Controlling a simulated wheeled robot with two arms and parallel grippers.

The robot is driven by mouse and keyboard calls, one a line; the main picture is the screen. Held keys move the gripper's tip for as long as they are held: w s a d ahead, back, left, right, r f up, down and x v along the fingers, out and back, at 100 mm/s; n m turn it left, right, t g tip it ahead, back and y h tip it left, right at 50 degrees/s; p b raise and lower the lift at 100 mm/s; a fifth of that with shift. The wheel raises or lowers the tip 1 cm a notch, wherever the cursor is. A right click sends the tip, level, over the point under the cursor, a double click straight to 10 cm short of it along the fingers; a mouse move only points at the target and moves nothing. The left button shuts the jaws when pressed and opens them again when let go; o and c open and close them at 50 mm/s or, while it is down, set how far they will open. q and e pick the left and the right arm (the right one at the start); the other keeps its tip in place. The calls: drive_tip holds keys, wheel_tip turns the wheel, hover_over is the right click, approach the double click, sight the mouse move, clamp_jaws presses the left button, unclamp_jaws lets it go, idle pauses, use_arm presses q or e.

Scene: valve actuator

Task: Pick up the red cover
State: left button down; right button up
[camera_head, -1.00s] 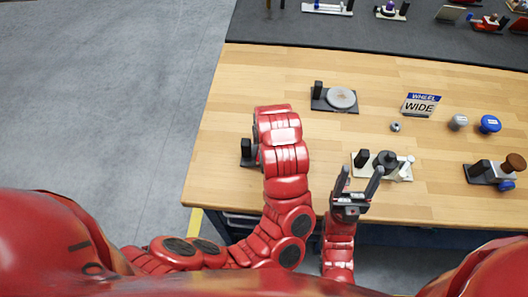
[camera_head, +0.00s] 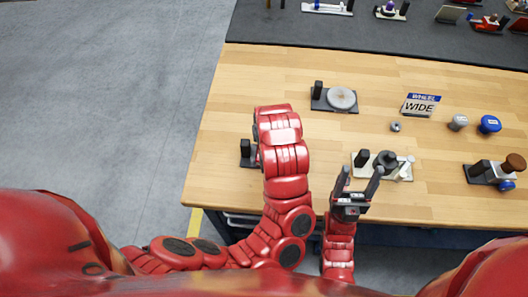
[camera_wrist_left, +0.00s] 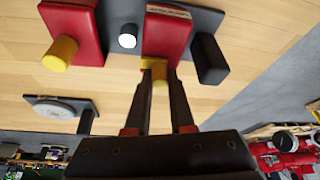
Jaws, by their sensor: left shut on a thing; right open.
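The red cover (camera_wrist_left: 167,36) is a red block with a yellow knob (camera_wrist_left: 165,74) in the left wrist view. It sits at a dark base that carries a white round knob (camera_wrist_left: 127,38) and a black post (camera_wrist_left: 209,60). My left gripper (camera_wrist_left: 161,72) is shut on the cover's yellow knob. I cannot tell whether the cover is lifted off the base. In the head view my left arm hides the cover and the left gripper. My right gripper (camera_head: 360,172) is open and empty near the table's front edge.
A second red block (camera_wrist_left: 73,28) with a yellow knob is close to the held one. A grey disc fixture (camera_head: 341,98), a WIDE sign (camera_head: 420,106), a pale-based valve (camera_head: 385,161) and a brown-knobbed fixture (camera_head: 492,170) stand on the wooden table (camera_head: 290,70). Its back left is clear.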

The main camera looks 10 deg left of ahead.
idle(0.8)
use_arm(q)
wheel_tip(320, 180, up, 9)
drive_tip(key=shift+f, duration=0.15)
drive_tip(key=shift+w+f, duration=0.15)
drive_tip(key=shift+f, duration=3.8)
drive_tip(key=shift+f, duration=0.45)
